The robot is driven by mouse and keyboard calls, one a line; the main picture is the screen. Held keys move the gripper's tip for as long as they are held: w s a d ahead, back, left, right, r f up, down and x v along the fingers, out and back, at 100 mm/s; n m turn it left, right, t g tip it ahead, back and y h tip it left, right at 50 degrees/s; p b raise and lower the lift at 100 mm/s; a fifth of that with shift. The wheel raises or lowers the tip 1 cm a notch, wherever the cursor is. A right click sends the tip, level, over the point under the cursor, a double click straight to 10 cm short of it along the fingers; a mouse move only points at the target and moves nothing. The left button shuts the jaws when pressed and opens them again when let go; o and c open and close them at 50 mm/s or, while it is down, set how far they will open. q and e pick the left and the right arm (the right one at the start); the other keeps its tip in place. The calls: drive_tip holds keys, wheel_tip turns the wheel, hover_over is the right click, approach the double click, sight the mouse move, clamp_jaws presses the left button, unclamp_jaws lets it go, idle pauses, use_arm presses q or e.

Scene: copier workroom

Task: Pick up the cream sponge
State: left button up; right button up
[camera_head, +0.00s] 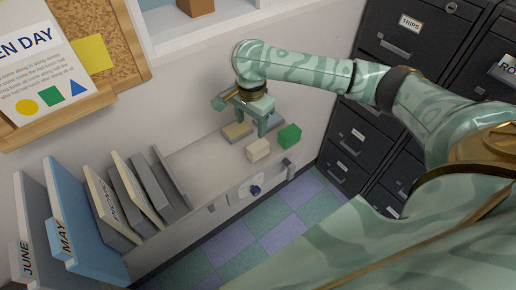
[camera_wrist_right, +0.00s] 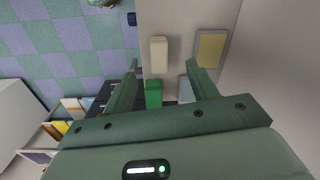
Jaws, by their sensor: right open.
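The cream sponge (camera_head: 257,149), a small pale block, lies on the grey counter top near its front edge. In the wrist view the cream sponge (camera_wrist_right: 158,54) shows beyond the fingertips, nearly in line with the gap between them. My right gripper (camera_head: 264,129) is open and points down over the counter, behind the sponge in the head view. In the wrist view the right gripper (camera_wrist_right: 162,68) has its fingers apart with nothing held. The sponge is not between the fingers. My left gripper is out of view.
A green block (camera_head: 289,135) lies right of the sponge. A yellowish, grey-edged pad (camera_head: 237,131) lies behind it. A pale blue item (camera_wrist_right: 186,90) shows near one finger. Binders (camera_head: 110,205) stand left; dark filing cabinets (camera_head: 350,140) stand right. The counter's middle is clear.

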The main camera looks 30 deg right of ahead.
sight(258, 145)
drive_tip(key=f+m+b, duration=0.1)
drive_tip(key=f, duration=0.2)
drive_tip(key=d+f+b, duration=0.1)
drive_tip(key=f+b, duration=0.1)
drive_tip(key=f, duration=0.1)
drive_tip(key=d+f+m+b, duration=0.1)
drive_tip(key=f+b, duration=0.1)
drive_tip(key=f, duration=0.1)
drive_tip(key=shift+w+d+f+m, duration=0.1)
drive_tip(key=shift+w+f+m, duration=0.15)
drive_tip(key=shift+w+m, duration=0.05)
drive_tip(key=f+b, duration=0.2)
drive_tip(key=f, duration=0.1)
drive_tip(key=f+b, duration=0.2)
drive_tip(key=shift+d+f, duration=0.15)
drive_tip(key=shift+d, duration=0.15)
drive_tip(key=c, duration=1)
